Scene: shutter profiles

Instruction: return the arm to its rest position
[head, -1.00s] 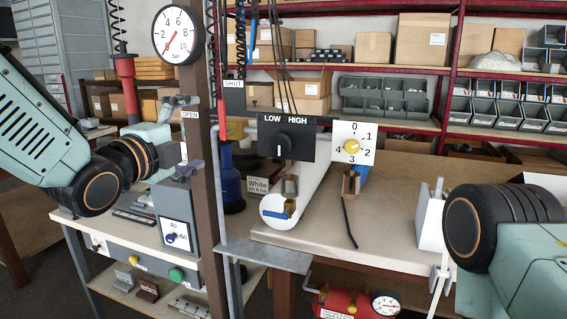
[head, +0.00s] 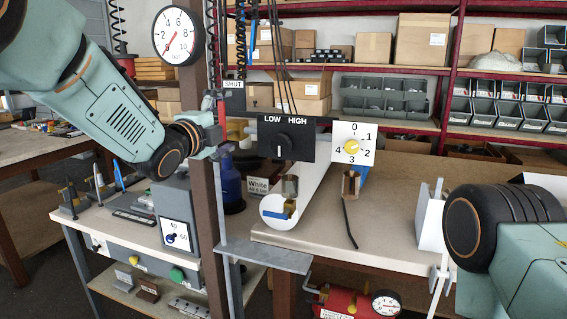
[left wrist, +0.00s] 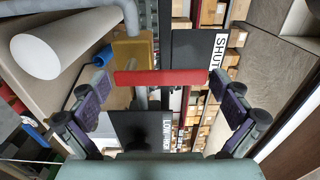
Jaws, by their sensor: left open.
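My left arm comes in from the upper left in the head view. My left gripper (head: 216,143) is at the brown post, which partly hides it. In the left wrist view the two purple-padded fingers of my left gripper (left wrist: 160,92) stand wide apart. A red bar (left wrist: 160,78) lies across the view between the fingertips; I cannot tell whether it touches them. The black plate with the SHUT label (left wrist: 218,52) is just beyond the right finger. My right arm (head: 500,225) shows at the right edge; its gripper is out of sight.
The brown post (head: 206,205) and the black LOW/HIGH panel (head: 286,138) stand close to my left gripper. A round gauge (head: 178,35) hangs above. The grey box with a dial (head: 177,215) is below my left forearm. The right bench (head: 385,215) has bare top in the middle.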

